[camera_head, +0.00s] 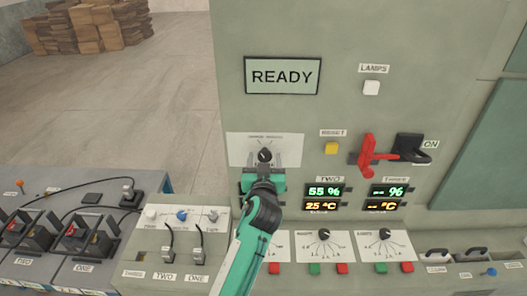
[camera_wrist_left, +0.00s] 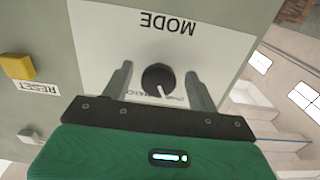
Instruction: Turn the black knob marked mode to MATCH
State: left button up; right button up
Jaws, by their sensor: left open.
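The black mode knob (camera_head: 264,155) is on a white plate (camera_head: 240,147) on the upright grey-green panel. In the left wrist view the knob (camera_wrist_left: 158,80) shows upside down below the word MODE, with a white pointer line towards the gripper's palm. Small lettering beside the knob is partly hidden and I cannot read it surely. My left gripper (camera_head: 264,163) is in front of the plate. In the wrist view its fingers (camera_wrist_left: 160,82) are open, one on each side of the knob, with gaps between. My right gripper is not in view.
A yellow button (camera_head: 331,148) and a red lever (camera_head: 367,152) are right of the plate. Lit displays (camera_head: 325,198) sit below. A READY sign (camera_head: 282,76) is above. Lower dials (camera_head: 324,235), coloured buttons and a bench with cabled units (camera_head: 60,240) stand nearby.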

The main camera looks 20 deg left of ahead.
pick_arm(q)
jog(key=shift+w, duration=0.1)
jog(key=shift+r, duration=0.15)
jog(key=shift+c, duration=0.7)
jog(key=c, duration=0.9)
jog(key=shift+o, duration=0.2)
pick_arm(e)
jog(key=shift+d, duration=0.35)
